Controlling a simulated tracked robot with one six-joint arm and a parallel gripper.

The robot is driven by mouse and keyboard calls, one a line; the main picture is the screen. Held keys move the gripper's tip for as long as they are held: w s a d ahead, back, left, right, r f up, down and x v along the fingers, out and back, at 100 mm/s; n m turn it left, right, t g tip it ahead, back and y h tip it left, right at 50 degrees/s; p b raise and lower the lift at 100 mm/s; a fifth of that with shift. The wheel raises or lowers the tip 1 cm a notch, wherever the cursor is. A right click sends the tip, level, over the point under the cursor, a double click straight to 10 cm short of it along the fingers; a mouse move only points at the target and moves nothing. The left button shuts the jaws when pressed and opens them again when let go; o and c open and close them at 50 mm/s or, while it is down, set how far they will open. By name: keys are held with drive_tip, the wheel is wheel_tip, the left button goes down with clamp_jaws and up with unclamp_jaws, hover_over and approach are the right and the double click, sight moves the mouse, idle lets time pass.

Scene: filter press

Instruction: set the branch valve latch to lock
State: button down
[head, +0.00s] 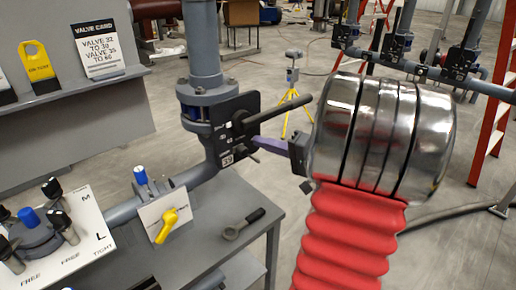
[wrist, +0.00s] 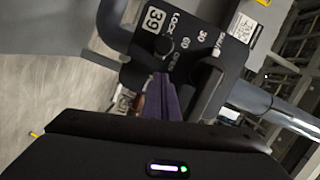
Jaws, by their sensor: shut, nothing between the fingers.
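The branch valve, marked 39, has a black plate (head: 238,122) on the grey pipe in the head view. In the wrist view its plate (wrist: 205,55) carries the 39 tag, the word LOCK and several scale marks. A dark round knob (wrist: 163,45) sits just below LOCK; I take it as part of the latch, but its setting is unclear. A black valve handle (head: 280,110) points right, above my gripper. My gripper (head: 299,150) has purple fingers; they show shut and empty in the wrist view (wrist: 163,88), tips close to the knob. Contact cannot be told.
A valve card (head: 100,48) stands on the left shelf beside a yellow tag (head: 38,62). Below are a panel with black knobs (head: 62,228) and a yellow handle (head: 167,225). A dark tool (head: 243,224) lies on the grey bench. More valves (head: 400,45) stand behind my arm.

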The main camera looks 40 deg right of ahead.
drive_tip(key=d+v, duration=0.1)
drive_tip(key=v, duration=0.9)
drive_tip(key=shift+s+d, duration=0.15)
drive_tip(key=shift+d, duration=0.05)
idle(0.4)
drive_tip(key=w+a+f+n+g+y, duration=0.25)
drive_tip(key=a+g, duration=0.25)
drive_tip(key=a, duration=0.9)
drive_tip(key=w+a+f+n+g+y, duration=0.15)
drive_tip(key=a+n+g, duration=0.35)
drive_tip(key=a, duration=0.8)
drive_tip(key=s+a+n+g+h, duration=0.1)
drive_tip(key=s+a+n+h, duration=0.4)
drive_tip(key=a, duration=0.4)
drive_tip(key=shift+s+a+h, duration=0.3)
drive_tip(key=shift+s+h, duration=0.5)
drive_tip(key=shift+h, duration=0.3)
